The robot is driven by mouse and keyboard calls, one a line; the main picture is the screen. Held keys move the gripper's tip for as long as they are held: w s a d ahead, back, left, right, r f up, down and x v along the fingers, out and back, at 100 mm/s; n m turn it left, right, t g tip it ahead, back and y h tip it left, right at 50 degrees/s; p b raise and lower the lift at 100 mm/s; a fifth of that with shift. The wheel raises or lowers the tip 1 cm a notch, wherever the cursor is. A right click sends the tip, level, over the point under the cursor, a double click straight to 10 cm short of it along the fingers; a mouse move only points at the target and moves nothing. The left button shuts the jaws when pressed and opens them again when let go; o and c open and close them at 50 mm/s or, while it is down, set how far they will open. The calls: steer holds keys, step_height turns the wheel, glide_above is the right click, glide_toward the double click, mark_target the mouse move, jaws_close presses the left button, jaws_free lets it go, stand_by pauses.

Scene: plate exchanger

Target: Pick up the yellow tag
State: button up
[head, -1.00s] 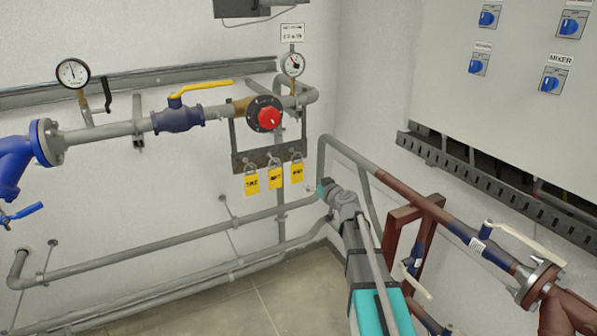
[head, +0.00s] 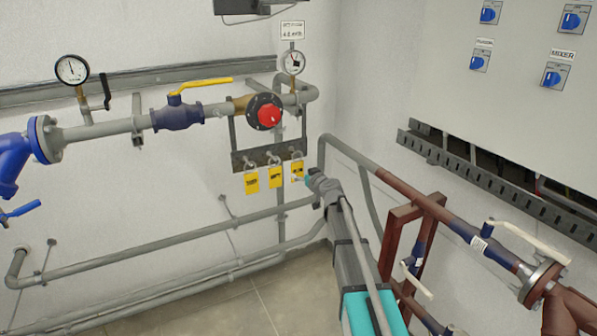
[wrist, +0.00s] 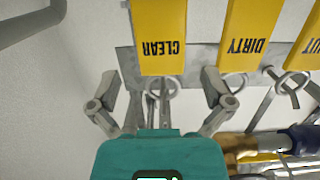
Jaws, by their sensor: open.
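Three yellow tags hang in a row from the grey bracket (head: 243,162) on the wall. The right tag (head: 298,170) is partly covered by my gripper (head: 303,178). The middle tag (head: 275,178) and left tag (head: 252,183) hang clear of it. The wrist view shows the tags upside down: the CLEAR tag (wrist: 160,38), the DIRTY tag (wrist: 243,35) and a cut-off tag (wrist: 305,45). My gripper (wrist: 160,78) is open and empty, its fingers apart on either side of the CLEAR tag's lower picture edge and ring. I cannot tell whether they touch it.
Grey pipes (head: 150,245) run below. A brown pipe frame (head: 398,230) stands close to the right of my arm. The wall left of the tags is open.

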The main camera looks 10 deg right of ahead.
steer(key=shift+w, duration=0.1)
steer(key=shift+b+x, duration=0.45)
steer(key=shift+x, duration=2.1)
steer(key=shift+c, duration=0.3)
steer(key=c, duration=0.9)
steer(key=shift+r, duration=0.1)
steer(key=shift+c, duration=0.2)
steer(key=shift+r+p, duration=0.65)
steer(key=shift+p, duration=0.1)
steer(key=shift+s+r, duration=0.1)
steer(key=shift+s, duration=0.3)
steer(key=f+v, duration=0.2)
steer(key=v, duration=1.5)
steer(key=shift+s+f, duration=0.25)
steer(key=shift+f, duration=0.2)
glide_toward(298, 166)
steer(key=shift+w+f, duration=0.15)
steer(key=shift+f, duration=0.7)
